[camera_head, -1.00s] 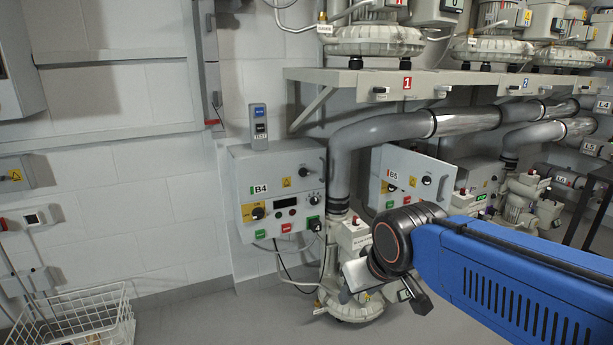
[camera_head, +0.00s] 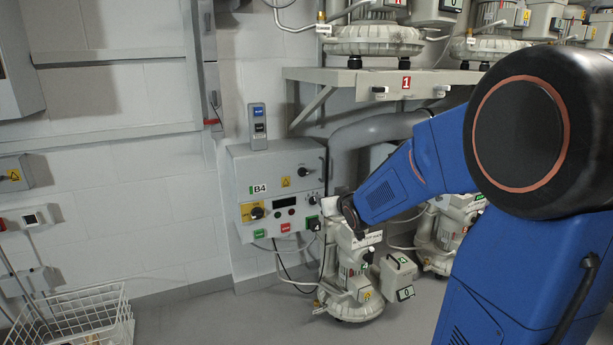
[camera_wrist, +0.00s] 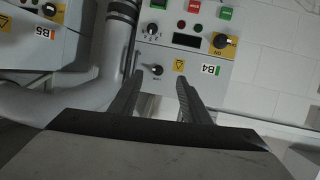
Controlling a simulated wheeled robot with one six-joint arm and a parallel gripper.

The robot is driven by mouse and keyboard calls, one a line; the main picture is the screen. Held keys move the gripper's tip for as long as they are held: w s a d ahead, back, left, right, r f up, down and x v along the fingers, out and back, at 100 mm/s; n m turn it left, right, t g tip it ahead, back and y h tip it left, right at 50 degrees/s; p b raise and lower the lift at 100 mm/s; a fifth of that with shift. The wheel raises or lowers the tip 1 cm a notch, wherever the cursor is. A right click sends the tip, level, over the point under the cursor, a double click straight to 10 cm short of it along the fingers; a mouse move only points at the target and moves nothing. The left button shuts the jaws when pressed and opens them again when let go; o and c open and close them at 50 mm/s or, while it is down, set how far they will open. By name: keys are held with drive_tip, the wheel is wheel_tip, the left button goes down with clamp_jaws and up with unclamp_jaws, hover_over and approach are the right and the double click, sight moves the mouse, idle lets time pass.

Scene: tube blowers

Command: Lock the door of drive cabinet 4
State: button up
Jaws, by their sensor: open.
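The drive cabinet marked B4 (camera_head: 255,172) is a light grey wall box at the centre, and its door front looks closed. A small black turn knob (camera_head: 303,172) sits at its upper right, beside a yellow warning label. In the wrist view the cabinet (camera_wrist: 187,62) is upside down, and the black knob (camera_wrist: 156,70) appears between the two fingertips. My gripper (camera_wrist: 160,82) is open and empty, with its fingers pointing towards the cabinet front. I cannot tell the remaining distance to the knob. In the head view the arm mostly hides the gripper.
A yellow-backed rotary switch (camera_head: 255,212), a display and coloured labels share the cabinet front. A grey remote-like box (camera_head: 258,125) is on its top. A large grey pipe (camera_head: 375,130) and a blower (camera_head: 350,285) stand at its right. Cabinet B5 (camera_wrist: 40,40) is beside it. A wire basket (camera_head: 80,315) stands lower left.

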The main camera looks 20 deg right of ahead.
drive_tip(key=w+d+f+t+y, duration=0.1)
drive_tip(key=w+d+f+t, duration=0.15)
drive_tip(key=w, duration=0.55)
drive_tip(key=t+y, duration=0.1)
approach(305, 173)
drive_tip(key=shift+n, duration=0.4)
drive_tip(key=w, duration=0.8)
drive_tip(key=shift+w+f, duration=0.15)
drive_tip(key=shift+w, duration=0.25)
drive_tip(key=shift+c, duration=0.3)
drive_tip(key=c, duration=0.8)
